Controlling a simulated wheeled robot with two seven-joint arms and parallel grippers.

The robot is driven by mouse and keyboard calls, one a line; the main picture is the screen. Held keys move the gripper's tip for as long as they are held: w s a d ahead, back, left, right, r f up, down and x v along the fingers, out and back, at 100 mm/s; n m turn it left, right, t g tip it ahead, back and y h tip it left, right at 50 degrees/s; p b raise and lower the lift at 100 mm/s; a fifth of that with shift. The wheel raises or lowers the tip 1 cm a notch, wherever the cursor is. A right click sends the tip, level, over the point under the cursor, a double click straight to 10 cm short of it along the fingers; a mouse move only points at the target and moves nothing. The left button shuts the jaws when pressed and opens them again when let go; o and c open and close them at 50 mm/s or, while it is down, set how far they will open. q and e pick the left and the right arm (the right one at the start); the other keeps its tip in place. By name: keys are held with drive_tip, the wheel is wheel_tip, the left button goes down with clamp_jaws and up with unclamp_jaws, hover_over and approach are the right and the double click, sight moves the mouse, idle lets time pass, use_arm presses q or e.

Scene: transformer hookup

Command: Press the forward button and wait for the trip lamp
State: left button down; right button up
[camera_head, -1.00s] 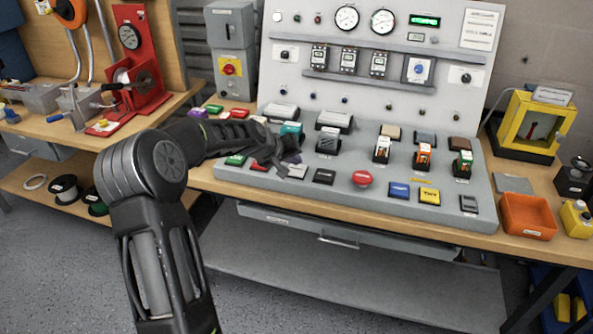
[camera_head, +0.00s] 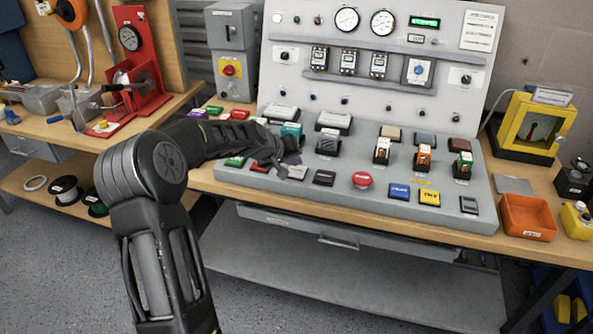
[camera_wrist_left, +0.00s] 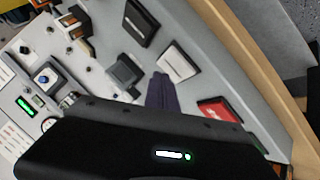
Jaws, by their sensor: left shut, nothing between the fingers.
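The sloped grey control desk (camera_head: 400,206) carries a front row of buttons: a green one (camera_head: 235,161), a red one (camera_head: 259,167), a pale one (camera_head: 292,172), a black one (camera_head: 323,178) and a red mushroom button (camera_head: 361,180). Their labels are too small to read, so I cannot tell which is forward. My left gripper (camera_head: 279,168) is shut and empty over the front-left buttons. In the left wrist view, its fingertips (camera_wrist_left: 160,80) are beside the pale button (camera_wrist_left: 178,62); contact cannot be told. Small lamps (camera_head: 296,18) sit on the upright panel; none is identifiable as the trip lamp. My right gripper is out of view.
A blue button (camera_head: 398,191) and a yellow button (camera_head: 429,197) lie further right. Switch blocks (camera_head: 382,151) stand up behind them. An orange bin (camera_head: 527,216) and a yellow-framed meter (camera_head: 532,125) are at the right. A red press (camera_head: 135,60) stands at the left.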

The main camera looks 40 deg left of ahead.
use_arm(q)
drive_tip(key=shift+f, duration=0.1)
idle(0.7)
drive_tip(key=shift+f+b, duration=0.3)
drive_tip(key=shift+b, duration=0.3)
drive_tip(key=shift+f+b, duration=0.5)
drive_tip(key=shift+b, duration=0.1)
idle(0.5)
idle(0.3)
drive_tip(key=shift+r+p, duration=0.45)
drive_tip(key=shift+r, duration=0.4)
